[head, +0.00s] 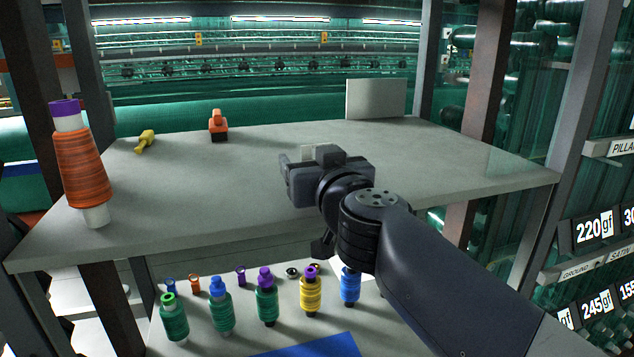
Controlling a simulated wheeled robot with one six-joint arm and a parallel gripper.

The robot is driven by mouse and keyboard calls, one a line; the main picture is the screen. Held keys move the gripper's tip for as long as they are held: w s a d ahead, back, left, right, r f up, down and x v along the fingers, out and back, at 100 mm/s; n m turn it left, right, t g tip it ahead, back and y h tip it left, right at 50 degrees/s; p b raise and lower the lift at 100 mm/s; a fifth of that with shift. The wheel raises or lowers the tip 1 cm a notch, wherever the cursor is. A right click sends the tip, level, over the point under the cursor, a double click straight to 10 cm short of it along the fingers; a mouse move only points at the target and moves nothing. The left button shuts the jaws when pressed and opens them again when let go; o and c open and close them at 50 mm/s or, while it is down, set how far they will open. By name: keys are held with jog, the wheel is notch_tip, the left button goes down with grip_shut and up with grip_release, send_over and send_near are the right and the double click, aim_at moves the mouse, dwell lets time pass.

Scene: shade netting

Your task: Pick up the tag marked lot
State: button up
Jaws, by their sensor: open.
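My gripper (307,160) is open above the right-middle of the grey tabletop (220,185), pointing away from me. A small pale piece (306,151) shows between or just behind its fingers; I cannot tell whether it is a tag or part of the gripper. No marking that reads "lot" is legible in this view. A plain grey upright panel (376,98) stands at the back of the table, beyond the gripper, with no readable writing. My gripper and arm hide part of the tabletop and the shelf below.
An orange thread cone (82,168) stands at the table's left edge. Several coloured spools, including a yellow one (311,292), stand on the lower shelf (205,340). The table's middle is clear.

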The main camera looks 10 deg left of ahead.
jog(key=shift+c, duration=0.4)
jog(key=c, duration=1)
